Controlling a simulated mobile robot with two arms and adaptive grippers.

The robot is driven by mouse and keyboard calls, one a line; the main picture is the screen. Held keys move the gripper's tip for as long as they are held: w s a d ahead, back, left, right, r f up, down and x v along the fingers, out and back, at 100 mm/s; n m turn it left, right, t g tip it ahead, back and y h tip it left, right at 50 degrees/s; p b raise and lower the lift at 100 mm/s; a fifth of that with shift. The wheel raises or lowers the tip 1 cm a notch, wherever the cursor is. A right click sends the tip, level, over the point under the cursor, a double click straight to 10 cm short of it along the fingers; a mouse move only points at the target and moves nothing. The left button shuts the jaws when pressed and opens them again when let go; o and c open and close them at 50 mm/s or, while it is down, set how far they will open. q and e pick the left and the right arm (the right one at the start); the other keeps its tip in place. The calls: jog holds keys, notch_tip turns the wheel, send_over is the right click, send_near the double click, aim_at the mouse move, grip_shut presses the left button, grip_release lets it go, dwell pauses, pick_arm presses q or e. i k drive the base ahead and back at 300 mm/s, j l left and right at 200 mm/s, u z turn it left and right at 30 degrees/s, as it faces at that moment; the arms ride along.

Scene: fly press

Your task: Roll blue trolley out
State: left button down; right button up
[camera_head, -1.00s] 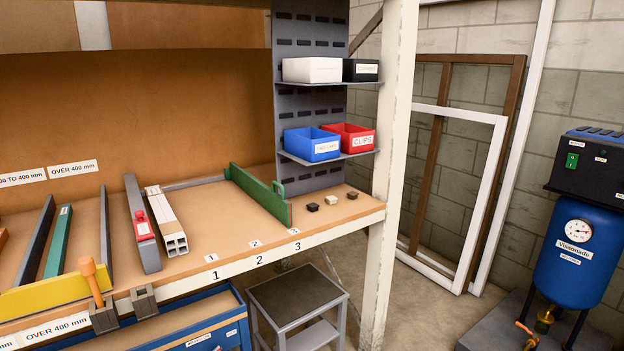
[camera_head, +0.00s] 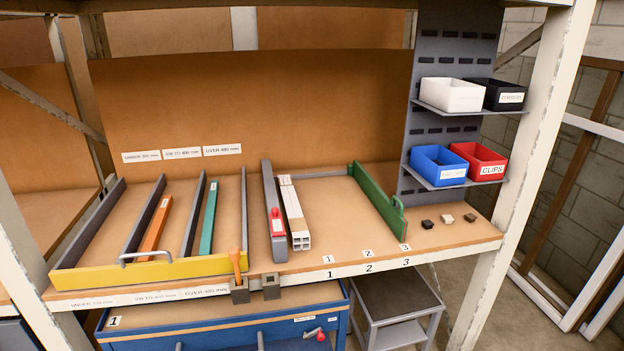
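The blue trolley (camera_head: 290,330) stands under the workbench, at the bottom of the head view. It has a blue frame, a brown top and the number 1 on its left front. A small red-knobbed lever (camera_head: 318,334) and grey upright bars show on its front. Its lower part is cut off by the picture edge, and the bench hides the back of its top. Neither of my grippers is in view.
The bench (camera_head: 340,255) overhangs the trolley. A grey step stool (camera_head: 395,305) stands close to the trolley's right, beside the white bench post (camera_head: 515,200). Another white post (camera_head: 30,270) is on the left. Floor shows right of the stool.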

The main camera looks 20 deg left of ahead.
aim_at(213, 322)
jog(key=u, duration=1.45)
